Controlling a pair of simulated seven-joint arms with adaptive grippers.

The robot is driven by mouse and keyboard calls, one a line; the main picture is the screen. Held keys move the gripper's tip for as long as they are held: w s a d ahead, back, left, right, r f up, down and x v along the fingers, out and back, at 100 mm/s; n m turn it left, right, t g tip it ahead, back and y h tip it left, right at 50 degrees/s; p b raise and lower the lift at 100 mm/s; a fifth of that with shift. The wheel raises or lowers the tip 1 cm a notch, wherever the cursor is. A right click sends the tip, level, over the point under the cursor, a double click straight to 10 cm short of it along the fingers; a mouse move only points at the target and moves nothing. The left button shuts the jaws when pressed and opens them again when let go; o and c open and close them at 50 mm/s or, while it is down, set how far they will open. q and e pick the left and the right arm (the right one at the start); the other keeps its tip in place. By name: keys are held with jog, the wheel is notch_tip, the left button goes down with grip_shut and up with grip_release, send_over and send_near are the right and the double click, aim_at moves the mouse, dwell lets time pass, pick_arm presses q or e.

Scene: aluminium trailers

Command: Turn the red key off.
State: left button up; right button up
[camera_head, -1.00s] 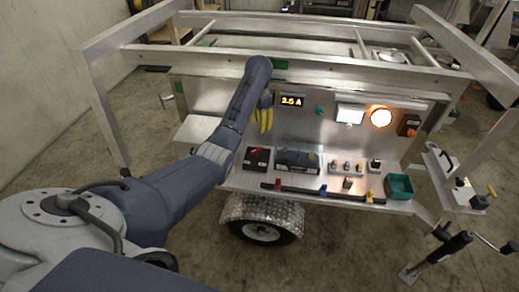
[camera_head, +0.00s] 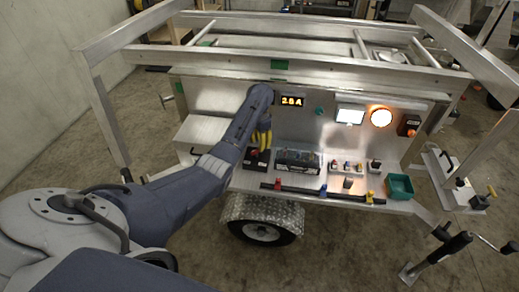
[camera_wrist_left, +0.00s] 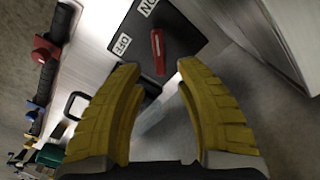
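The red key (camera_wrist_left: 157,50) sits on a black switch box (camera_wrist_left: 176,30) with white ON and OFF labels, seen in the left wrist view. The key stands between the two labels; I cannot tell which it is set to. In the head view the black box (camera_head: 256,160) is on the trailer's shelf, just below my left gripper (camera_head: 262,138). My left gripper also shows in the left wrist view (camera_wrist_left: 155,80), its yellow fingers apart and empty, with the key beyond the gap between the tips. My right gripper is not in view.
To the right on the shelf are a dark box (camera_head: 297,160), small coloured knobs (camera_head: 346,167) and a green bin (camera_head: 399,186). A dark bar (camera_head: 315,193) runs along the front edge. The panel behind carries an amber display (camera_head: 292,101) and a lit round lamp (camera_head: 381,117).

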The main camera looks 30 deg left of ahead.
aim_at(257, 153)
pick_arm(q)
jog(key=shift+f, duration=1.95)
jog(key=shift+o, duration=0.3)
grip_shut()
